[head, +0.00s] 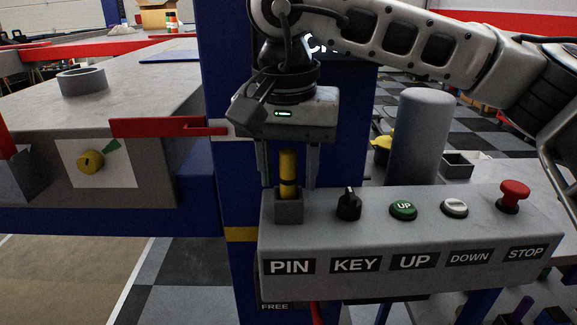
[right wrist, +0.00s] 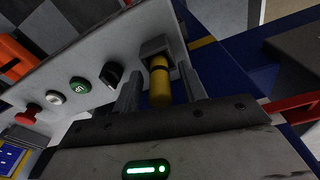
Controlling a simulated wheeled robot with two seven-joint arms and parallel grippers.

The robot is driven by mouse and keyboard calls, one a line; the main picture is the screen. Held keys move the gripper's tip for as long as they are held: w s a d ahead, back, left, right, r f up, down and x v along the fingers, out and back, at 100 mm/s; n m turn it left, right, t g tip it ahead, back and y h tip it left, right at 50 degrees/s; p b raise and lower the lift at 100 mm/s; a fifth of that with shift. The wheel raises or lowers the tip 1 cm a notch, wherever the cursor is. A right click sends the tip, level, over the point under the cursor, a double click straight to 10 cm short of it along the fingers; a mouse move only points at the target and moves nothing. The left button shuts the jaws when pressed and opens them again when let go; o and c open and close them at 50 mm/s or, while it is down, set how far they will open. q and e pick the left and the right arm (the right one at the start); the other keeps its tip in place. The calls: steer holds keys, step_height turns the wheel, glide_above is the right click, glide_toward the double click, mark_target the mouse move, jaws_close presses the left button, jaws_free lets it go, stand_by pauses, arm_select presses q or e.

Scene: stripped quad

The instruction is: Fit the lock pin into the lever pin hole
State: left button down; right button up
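The lock pin (head: 288,168), yellow with a black band, stands upright in a grey square socket (head: 288,208) above the PIN label on the control box. My right gripper (head: 288,180) is above it, pointing down, with one finger on each side of the pin and gaps between. The right wrist view also shows the pin (right wrist: 160,82) between the two open fingers (right wrist: 161,90). A red lever (head: 170,126) reaches across the left machine's front towards the blue column. I cannot make out its pin hole. My left gripper is not in view.
The grey control box (head: 400,275) carries a black key switch (head: 349,205), a green UP button (head: 403,209), a white button (head: 454,207) and a red stop knob (head: 513,195). A grey cylinder (head: 420,140) stands behind it. The blue column (head: 228,100) rises behind my gripper.

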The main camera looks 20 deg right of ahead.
arm_select(q)
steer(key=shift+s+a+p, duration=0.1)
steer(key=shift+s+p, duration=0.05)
steer(key=shift+p, duration=0.6)
arm_select(e)
step_height(320, 180, up, 12)
steer(key=s, duration=0.1)
steer(key=shift+s+a, duration=0.15)
steer(key=shift+a, duration=0.15)
